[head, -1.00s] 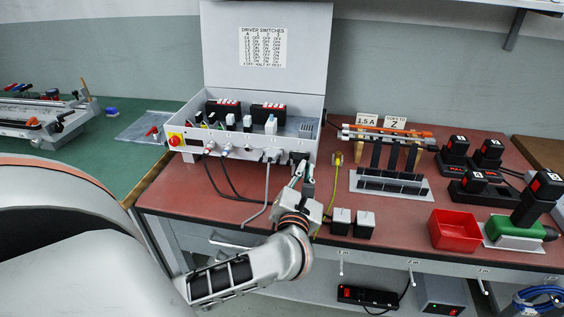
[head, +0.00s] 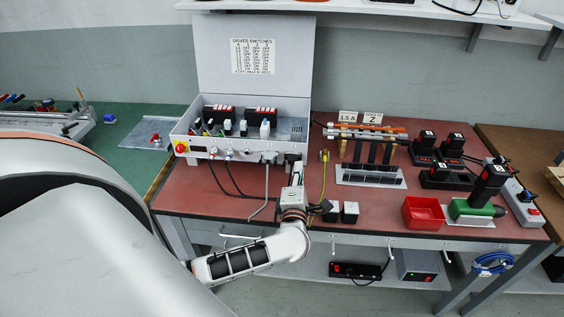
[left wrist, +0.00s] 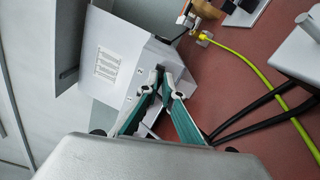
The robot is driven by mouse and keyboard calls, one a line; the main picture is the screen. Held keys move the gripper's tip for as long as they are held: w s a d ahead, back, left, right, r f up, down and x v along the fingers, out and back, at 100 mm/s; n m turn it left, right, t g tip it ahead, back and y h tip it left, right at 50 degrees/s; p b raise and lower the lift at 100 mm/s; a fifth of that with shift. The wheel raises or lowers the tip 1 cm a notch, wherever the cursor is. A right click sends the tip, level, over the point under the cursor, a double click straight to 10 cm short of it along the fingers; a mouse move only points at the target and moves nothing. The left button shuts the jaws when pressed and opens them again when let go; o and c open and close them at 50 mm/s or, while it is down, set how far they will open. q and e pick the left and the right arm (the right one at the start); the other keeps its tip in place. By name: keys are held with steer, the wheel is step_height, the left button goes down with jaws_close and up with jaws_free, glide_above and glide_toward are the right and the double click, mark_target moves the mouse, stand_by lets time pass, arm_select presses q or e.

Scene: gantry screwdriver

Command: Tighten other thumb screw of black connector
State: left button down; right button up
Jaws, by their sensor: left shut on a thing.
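The open grey control box (head: 240,150) stands at the back of the red bench. The black connector (head: 292,157) is at the right end of its front panel, partly covered by my gripper. My left gripper (head: 298,167) reaches up to it from the front. In the left wrist view, the two teal-sided fingers (left wrist: 163,74) converge at the box, with a small dark part at their tips. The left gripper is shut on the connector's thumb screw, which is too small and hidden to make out. My right gripper is not in view.
A grey cable (head: 266,188) and black cables hang from the box panel to the left of my gripper. A yellow cable (head: 323,175) runs close on the right. Two small dark blocks with white tops (head: 350,211) stand just right of my wrist. A red bin (head: 423,212) is farther right.

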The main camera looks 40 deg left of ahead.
arm_select(q)
steer(key=m+p, duration=0.6)
steer(key=p, duration=0.1)
steer(key=shift+m, duration=1.2)
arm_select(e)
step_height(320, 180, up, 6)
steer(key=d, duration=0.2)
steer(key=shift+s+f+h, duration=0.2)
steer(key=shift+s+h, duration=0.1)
arm_select(q)
steer(key=c, duration=2.4)
jaws_free()
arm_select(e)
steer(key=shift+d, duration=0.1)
